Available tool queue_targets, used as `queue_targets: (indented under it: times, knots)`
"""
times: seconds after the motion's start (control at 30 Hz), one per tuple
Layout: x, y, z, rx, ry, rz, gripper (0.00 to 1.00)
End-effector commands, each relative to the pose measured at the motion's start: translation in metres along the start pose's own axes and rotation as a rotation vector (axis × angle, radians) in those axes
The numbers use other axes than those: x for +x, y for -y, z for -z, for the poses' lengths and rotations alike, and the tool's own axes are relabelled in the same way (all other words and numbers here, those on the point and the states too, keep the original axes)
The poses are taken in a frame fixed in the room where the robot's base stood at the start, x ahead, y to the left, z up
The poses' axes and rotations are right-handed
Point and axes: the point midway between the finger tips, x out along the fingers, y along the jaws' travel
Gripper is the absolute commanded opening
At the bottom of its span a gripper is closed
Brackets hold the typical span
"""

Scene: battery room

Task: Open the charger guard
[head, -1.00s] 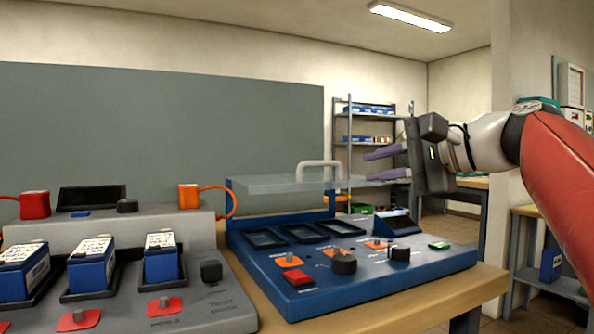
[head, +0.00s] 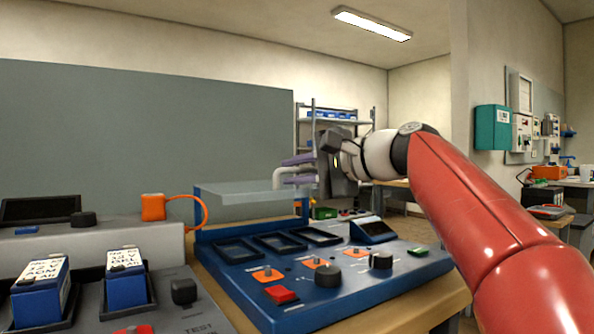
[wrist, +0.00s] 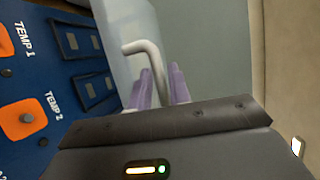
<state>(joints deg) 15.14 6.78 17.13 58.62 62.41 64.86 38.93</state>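The charger guard (head: 235,193) is a clear, level panel above the blue charger (head: 235,278). Its pale, bent handle (head: 281,176) stands up at the panel's right part. My gripper (head: 295,170) is at the handle, its purple fingers above and below the bar in the head view. In the wrist view the handle (wrist: 140,47) runs down between the two purple fingers (wrist: 162,88). The fingers look spread, with no clear grip on the bar. The gripper body and fingers hide part of the handle.
The charger has empty bays, orange-based knobs and a red button (head: 281,294). At left a grey test dock (head: 185,312) holds blue batteries (head: 127,285). An orange plug (head: 153,207) with a cable is close to the guard's left side. A shelf (head: 335,122) stands behind.

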Motion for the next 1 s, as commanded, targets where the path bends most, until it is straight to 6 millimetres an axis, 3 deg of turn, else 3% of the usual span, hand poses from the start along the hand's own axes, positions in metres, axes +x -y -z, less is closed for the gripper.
queue_targets:
  times: [0.17, 0.33, 0.73, 1.0]
  knots:
    - [0.0, 0.0, 0.0, 0.0, 0.0, 0.0, 0.19]
    - [0.0, 0.0, 0.0, 0.0, 0.0, 0.0, 0.0]
    - [-0.001, 0.003, 0.0, 0.0, 0.0, -0.001, 0.0]
    - [-0.001, 0.027, -0.001, 0.0, 0.0, 0.0, 0.0]
